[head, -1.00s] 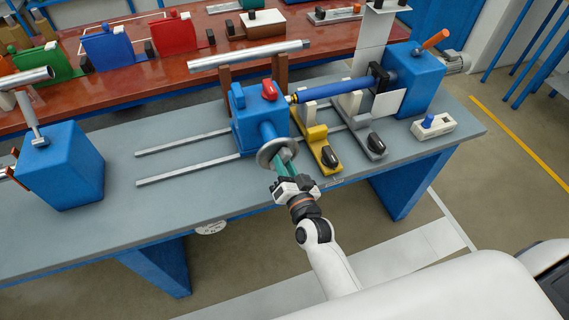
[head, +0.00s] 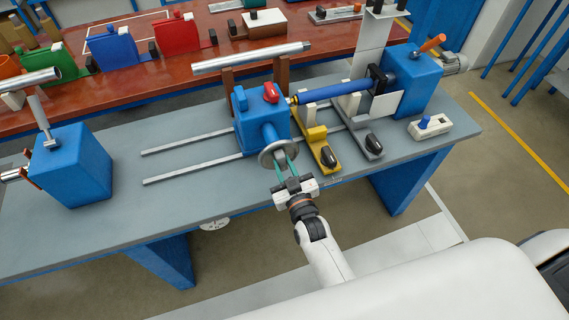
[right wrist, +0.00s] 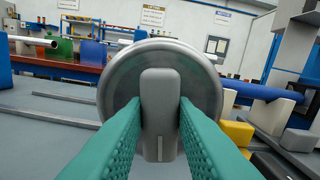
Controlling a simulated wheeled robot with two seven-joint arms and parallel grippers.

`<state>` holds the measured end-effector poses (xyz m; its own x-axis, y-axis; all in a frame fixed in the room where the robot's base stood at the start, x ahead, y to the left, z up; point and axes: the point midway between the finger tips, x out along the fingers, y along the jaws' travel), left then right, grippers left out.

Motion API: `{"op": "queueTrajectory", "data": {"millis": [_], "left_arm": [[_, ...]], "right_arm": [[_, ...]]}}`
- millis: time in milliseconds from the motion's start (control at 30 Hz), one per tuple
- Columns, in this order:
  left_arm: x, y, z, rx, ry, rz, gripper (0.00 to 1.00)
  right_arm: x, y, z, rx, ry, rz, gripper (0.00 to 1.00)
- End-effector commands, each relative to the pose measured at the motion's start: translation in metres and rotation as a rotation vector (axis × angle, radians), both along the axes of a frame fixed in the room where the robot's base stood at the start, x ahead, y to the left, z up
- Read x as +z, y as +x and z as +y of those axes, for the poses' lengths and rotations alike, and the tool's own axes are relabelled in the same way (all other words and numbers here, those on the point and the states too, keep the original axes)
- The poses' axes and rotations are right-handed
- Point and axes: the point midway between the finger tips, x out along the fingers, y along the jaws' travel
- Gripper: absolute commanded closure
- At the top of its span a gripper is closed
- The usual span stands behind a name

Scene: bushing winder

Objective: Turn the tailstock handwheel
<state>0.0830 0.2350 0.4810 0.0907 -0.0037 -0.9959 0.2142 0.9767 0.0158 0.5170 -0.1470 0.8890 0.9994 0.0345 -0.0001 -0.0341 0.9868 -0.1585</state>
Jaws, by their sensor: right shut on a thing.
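The tailstock handwheel (head: 270,156) is a round grey metal disc on the near side of the blue tailstock (head: 262,122). It faces me in the right wrist view (right wrist: 117,82). A grey upright bar (right wrist: 160,95) crosses its face. My right gripper (head: 286,158) reaches it from the front edge of the bench. Its two teal fingers lie on either side of the bar, shut on it, as the right wrist view (right wrist: 160,112) shows. A red lever (head: 271,92) sits on top of the tailstock. My left gripper is not in view.
A blue shaft (head: 335,89) runs from the tailstock to the blue headstock (head: 412,80). A yellow support (head: 318,148) and a grey support stand close right of the handwheel. Two rails (head: 190,168) lie left of it. The bench front there is clear.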

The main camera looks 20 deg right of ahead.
Motion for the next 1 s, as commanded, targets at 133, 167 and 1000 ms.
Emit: {"op": "queueTrajectory", "data": {"millis": [133,167,1000], "left_arm": [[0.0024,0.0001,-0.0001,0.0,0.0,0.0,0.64],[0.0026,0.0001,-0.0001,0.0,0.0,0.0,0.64],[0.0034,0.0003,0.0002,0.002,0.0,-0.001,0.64]], "right_arm": [[-0.0002,-0.0001,0.0002,0.0,-0.06,-0.001,0.99],[-0.0003,-0.0001,0.0002,0.0,-0.069,-0.001,0.99],[-0.0008,-0.0002,0.0004,0.0,-0.107,-0.003,0.55]]}}
